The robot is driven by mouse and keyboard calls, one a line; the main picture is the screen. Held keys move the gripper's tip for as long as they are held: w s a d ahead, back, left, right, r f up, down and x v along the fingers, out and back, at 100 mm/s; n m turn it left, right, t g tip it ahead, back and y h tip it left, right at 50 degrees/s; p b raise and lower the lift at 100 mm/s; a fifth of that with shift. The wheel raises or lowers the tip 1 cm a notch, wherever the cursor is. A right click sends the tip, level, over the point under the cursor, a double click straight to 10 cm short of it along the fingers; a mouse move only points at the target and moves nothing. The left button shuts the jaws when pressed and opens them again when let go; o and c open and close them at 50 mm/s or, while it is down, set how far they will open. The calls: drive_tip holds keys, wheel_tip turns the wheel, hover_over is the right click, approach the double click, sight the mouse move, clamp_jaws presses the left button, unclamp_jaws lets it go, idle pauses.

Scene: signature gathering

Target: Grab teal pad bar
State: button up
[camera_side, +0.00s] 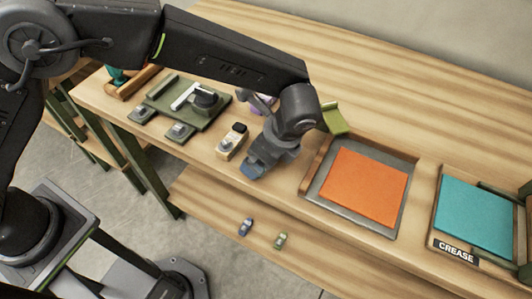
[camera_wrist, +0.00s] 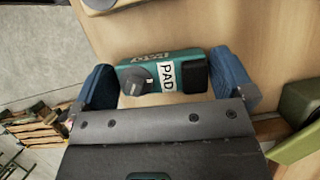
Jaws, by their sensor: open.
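The teal pad bar (camera_wrist: 146,66) lies on the wooden table in the wrist view. It has a white PAD label, a dark grey knob and a black end block. My gripper (camera_wrist: 167,80) is open, with one blue finger off each end of the bar.
A cream device (camera_side: 230,145) stands just left of my gripper. A tray (camera_side: 388,228) with an orange sheet is to the right, then a teal sheet (camera_side: 474,215) by a CREASE label. A green block (camera_side: 334,119) is behind. Two toy cars (camera_side: 246,226) lie on the lower shelf.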

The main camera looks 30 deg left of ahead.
drive_tip(key=c, duration=0.9)
drive_tip(key=shift+r, duration=0.1)
